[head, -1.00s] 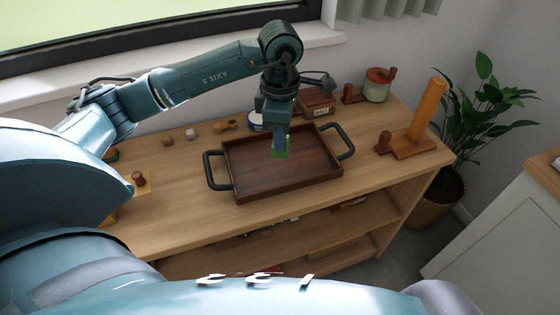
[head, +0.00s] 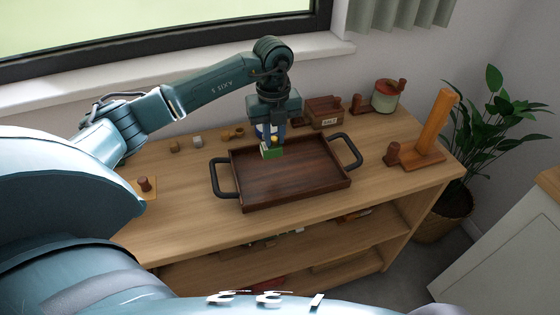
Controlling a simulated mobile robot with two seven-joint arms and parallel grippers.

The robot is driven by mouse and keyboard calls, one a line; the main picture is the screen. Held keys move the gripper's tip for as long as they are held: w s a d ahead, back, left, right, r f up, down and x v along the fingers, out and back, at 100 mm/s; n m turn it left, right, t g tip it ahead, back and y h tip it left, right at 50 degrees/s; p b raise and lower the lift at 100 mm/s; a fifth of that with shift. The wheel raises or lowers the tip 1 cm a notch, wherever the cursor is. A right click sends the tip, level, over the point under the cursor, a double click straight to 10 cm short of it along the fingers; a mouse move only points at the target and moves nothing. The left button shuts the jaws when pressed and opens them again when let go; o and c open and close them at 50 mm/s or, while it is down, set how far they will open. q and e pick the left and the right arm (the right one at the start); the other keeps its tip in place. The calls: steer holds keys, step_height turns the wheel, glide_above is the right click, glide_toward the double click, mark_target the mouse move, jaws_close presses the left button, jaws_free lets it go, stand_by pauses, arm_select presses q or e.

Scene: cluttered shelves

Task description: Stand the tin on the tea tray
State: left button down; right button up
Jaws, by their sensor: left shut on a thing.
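The wooden tea tray (head: 296,187) is dark brown with two black handles and lies on the shelf top. My left gripper (head: 272,143) points down over the far left part of the tray. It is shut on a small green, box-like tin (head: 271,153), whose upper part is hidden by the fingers. The tin is at the tray's far edge in the picture; I cannot tell whether it touches the tray. My right gripper is not in view.
A blue and white round thing (head: 262,130) is partly hidden behind the gripper. A brown labelled box (head: 325,112), a green jar (head: 385,96) and a wooden stand with an orange post (head: 437,122) stand to the right. Small blocks (head: 197,141) lie left. The tray's middle is clear.

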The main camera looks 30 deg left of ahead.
arm_select(q)
steer(key=shift+f, duration=3.55)
steer(key=shift+f, duration=0.2)
steer(key=c, duration=1.3)
jaws_free()
steer(key=shift+r, duration=0.1)
